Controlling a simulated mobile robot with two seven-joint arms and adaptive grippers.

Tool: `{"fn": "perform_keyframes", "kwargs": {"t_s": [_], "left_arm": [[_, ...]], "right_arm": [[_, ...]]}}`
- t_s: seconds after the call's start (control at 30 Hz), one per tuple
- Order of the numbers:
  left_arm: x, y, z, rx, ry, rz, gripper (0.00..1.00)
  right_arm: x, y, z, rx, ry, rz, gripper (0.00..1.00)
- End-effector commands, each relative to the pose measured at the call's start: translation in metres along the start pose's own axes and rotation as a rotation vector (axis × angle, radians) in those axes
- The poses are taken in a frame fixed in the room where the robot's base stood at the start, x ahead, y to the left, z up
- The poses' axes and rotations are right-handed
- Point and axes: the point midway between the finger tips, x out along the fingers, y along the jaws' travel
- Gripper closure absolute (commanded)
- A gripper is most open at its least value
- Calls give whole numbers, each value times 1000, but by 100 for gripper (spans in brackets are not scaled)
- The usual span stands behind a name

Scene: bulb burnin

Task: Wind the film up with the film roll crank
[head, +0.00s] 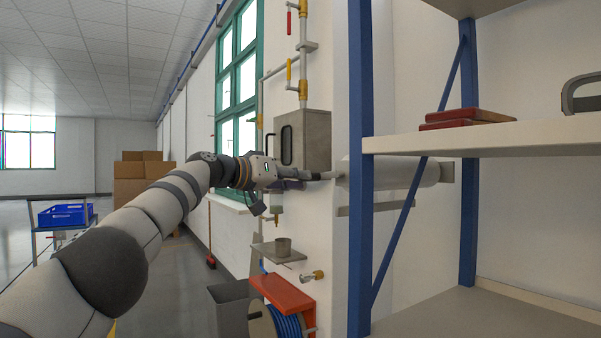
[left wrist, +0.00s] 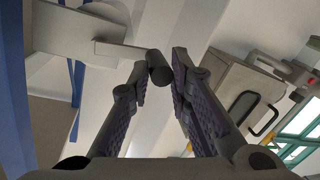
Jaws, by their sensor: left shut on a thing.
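The film roll (head: 405,172) is a pale horizontal cylinder mounted along the wall, partly hidden behind the blue shelf post. Its crank (head: 340,175) is at the roll's left end. In the left wrist view the crank's grey arm (left wrist: 119,50) ends in a dark round handle (left wrist: 158,68). My left gripper (head: 318,176) reaches the crank from the left. In the left wrist view my left gripper (left wrist: 160,76) has its fingertips on either side of the handle and is shut on it. My right gripper is not in view.
A grey wall box (head: 312,140) is just above my left gripper. The blue shelf post (head: 360,120) and shelf board (head: 480,137) stand close on the right.

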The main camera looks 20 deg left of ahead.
Motion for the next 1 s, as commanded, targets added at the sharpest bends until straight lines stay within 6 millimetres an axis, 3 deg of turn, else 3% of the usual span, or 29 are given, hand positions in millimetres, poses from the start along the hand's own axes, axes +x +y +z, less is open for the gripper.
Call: {"fn": "perform_keyframes", "kwargs": {"t_s": [0.4, 0.93, 0.97, 1.0], "left_arm": [[2, -4, 15, -155, -41, -1, 100], [2, -4, 15, -173, -45, 0, 100], [2, -4, 15, -173, -45, 0, 77], [2, -4, 15, -173, -44, 0, 68]], "right_arm": [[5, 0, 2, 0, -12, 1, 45], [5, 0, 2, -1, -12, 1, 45], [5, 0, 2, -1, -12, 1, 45], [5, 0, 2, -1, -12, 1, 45]]}}
